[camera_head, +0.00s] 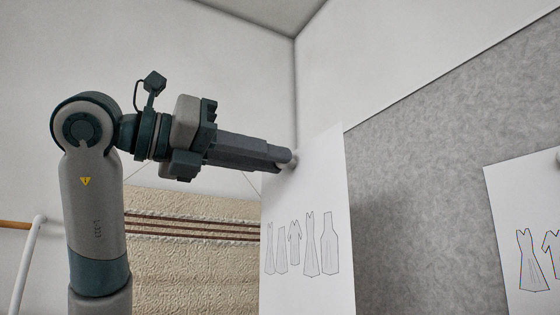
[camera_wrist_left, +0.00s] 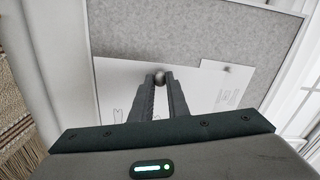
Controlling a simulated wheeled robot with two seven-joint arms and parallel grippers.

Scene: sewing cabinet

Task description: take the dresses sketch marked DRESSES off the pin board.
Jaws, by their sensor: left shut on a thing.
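A white sheet with several line-drawn dresses (camera_head: 306,205) hangs upright at the left end of the grey pin board (camera_head: 430,180). No readable DRESSES mark shows on it. A shadow lies on the board beside the sheet. I cannot tell whether the sheet touches the board. My right gripper is not in view.
A second sheet with dress drawings (camera_head: 515,200) hangs farther right on the board; it also shows in the left wrist view (camera_wrist_left: 230,90). A cream woven hanging (camera_head: 190,260) and a white rail (camera_head: 27,265) are at the left. Free room lies above the arm.

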